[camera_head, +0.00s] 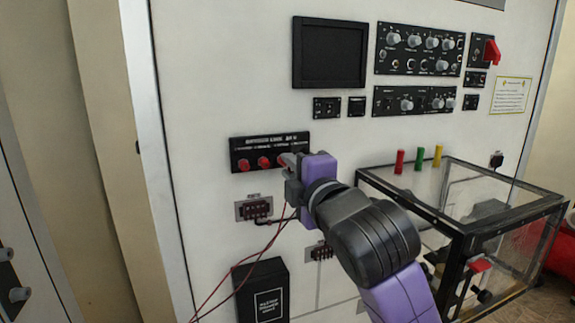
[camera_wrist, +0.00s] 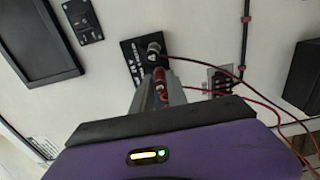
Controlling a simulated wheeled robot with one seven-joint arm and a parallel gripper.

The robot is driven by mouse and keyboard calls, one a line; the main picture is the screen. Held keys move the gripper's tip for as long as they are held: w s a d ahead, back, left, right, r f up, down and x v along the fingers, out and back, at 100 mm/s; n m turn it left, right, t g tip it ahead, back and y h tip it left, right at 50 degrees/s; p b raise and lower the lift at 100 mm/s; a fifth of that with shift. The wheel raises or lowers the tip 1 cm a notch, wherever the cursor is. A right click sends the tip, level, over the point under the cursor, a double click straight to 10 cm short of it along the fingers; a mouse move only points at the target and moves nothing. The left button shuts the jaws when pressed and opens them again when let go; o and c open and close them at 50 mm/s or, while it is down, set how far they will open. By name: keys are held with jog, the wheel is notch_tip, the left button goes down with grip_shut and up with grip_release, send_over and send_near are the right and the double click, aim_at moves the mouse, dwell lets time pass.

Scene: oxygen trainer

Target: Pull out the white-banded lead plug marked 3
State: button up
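The black lead panel (camera_head: 270,151) on the upright white board carries red plugs in a row. Two red plugs, the left one (camera_head: 243,165) and the middle one (camera_head: 263,162), show clear of my gripper. My gripper (camera_head: 287,160) is at the right part of the row and hides what is there. In the wrist view my gripper's fingers (camera_wrist: 159,88) flank a red plug (camera_wrist: 159,76); I cannot tell whether they touch it. A grey-looking plug (camera_wrist: 153,50) with a red lead sits just beyond. No band or number is legible.
Red leads (camera_head: 222,283) hang down past a small terminal block (camera_head: 254,209) and a black box (camera_head: 263,292). A clear case with a black frame (camera_head: 460,225) stands at right, with red, green and yellow posts on top. A dark screen (camera_head: 330,54) is above.

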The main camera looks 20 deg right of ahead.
grip_shut()
jog(key=shift+s, duration=0.1)
jog(key=shift+s, duration=2.45)
